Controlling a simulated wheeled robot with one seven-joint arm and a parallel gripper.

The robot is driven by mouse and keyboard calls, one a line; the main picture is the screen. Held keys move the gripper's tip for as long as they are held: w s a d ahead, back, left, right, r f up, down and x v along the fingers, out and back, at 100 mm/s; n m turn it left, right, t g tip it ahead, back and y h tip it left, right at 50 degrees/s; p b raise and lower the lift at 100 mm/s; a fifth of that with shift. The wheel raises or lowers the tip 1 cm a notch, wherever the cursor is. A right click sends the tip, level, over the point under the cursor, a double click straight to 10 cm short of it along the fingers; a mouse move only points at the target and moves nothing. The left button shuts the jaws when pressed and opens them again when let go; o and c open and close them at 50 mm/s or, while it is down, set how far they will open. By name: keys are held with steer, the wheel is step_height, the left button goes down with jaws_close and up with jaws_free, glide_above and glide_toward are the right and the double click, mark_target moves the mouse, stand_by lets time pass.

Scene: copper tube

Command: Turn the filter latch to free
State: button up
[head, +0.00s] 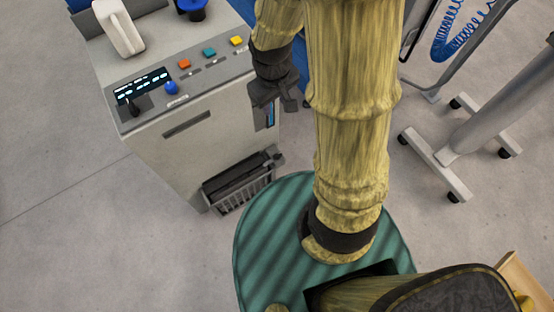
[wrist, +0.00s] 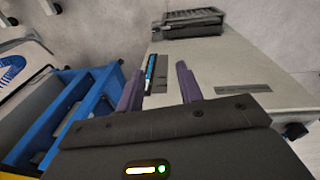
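A grey-white machine (head: 190,130) stands left of my arm, with a dark slatted basket-like filter unit (head: 238,183) low on its front. The unit also shows at the top of the wrist view (wrist: 190,24). A small dark part sits at its right end in the head view; I cannot tell whether this is the filter latch or how it is turned. My gripper (head: 283,110) is beside the upper right of the machine's front, above the filter unit and apart from it.
The machine's top has colored buttons (head: 209,53), a blue knob (head: 171,87) and a small display. A slot (head: 187,124) and a blue-lit strip (wrist: 150,70) are on its front. A blue frame (wrist: 75,108) and a wheeled stand (head: 440,160) are nearby. Grey floor lies open at left.

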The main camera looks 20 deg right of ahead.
mark_target(277, 154)
steer(key=w+a+f+n+h+b, duration=0.2)
steer(key=f+n+b, duration=0.3)
steer(key=f, duration=1)
steer(key=w+a+f+n+t+h+b, duration=0.1)
steer(key=w+a+f+n+h+b, duration=0.2)
steer(key=f+b, duration=0.9)
steer(key=w+a+f+n+h+b, duration=0.2)
steer(key=f+n+b, duration=0.7)
steer(key=f, duration=0.9)
steer(key=shift+w+a+h, duration=0.15)
steer(key=shift+w+h, duration=0.35)
steer(key=shift+w, duration=0.65)
steer(key=b+x, duration=0.5)
steer(key=x, duration=1.2)
steer(key=shift+w+d, duration=0.2)
steer(key=shift+d, duration=0.05)
jaws_close()
